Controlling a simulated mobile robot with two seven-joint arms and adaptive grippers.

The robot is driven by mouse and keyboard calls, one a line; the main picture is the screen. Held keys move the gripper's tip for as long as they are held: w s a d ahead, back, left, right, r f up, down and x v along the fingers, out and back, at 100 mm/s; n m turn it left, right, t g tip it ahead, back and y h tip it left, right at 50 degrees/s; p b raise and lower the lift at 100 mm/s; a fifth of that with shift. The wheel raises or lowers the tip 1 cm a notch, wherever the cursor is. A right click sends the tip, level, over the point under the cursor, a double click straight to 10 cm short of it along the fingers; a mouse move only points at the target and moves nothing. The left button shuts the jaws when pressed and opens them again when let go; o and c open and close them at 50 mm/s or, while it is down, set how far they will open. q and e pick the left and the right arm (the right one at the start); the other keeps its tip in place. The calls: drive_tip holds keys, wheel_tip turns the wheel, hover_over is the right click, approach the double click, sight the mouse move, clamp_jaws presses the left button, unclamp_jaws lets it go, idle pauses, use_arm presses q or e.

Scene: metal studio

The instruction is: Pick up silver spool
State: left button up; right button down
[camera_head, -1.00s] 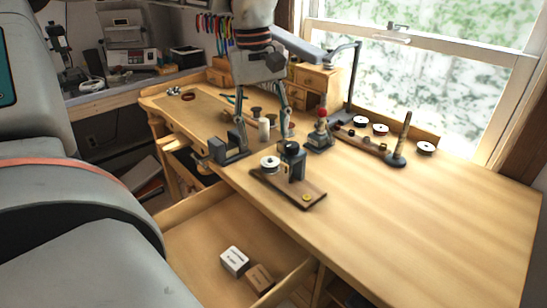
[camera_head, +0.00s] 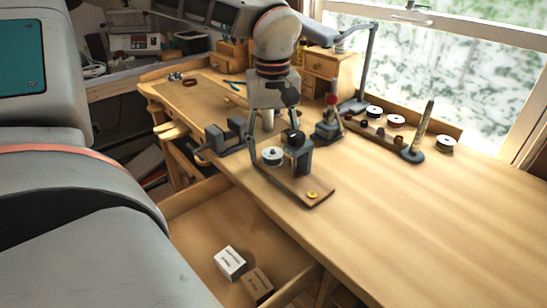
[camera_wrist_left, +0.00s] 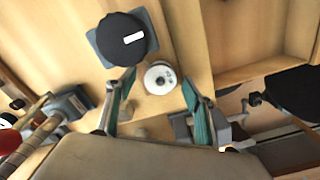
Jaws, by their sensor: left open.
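A pale, silver-white spool (camera_head: 272,155) sits on the left end of a small wooden board (camera_head: 292,183), beside a black-and-grey device (camera_head: 298,152). My left gripper (camera_head: 272,138) points down above the board, fingers apart and empty, just behind and over the spool. In the left wrist view the spool (camera_wrist_left: 160,78) shows its round top and dark centre hole between the open fingers of the left gripper (camera_wrist_left: 157,80). I cannot tell the exact height of the fingertips over it. My right gripper does not show.
A black vise (camera_head: 230,138) is at the bench edge, left of the board. A red-knobbed tool (camera_head: 330,122) stands to the right. Other spools (camera_head: 396,121) lie near the window. An open drawer (camera_head: 200,235) holds small boxes (camera_head: 230,262). The right bench top is clear.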

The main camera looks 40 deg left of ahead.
use_arm(q)
drive_tip(key=shift+f, duration=0.3)
drive_tip(key=c, duration=1.2)
drive_tip(key=shift+r, duration=0.1)
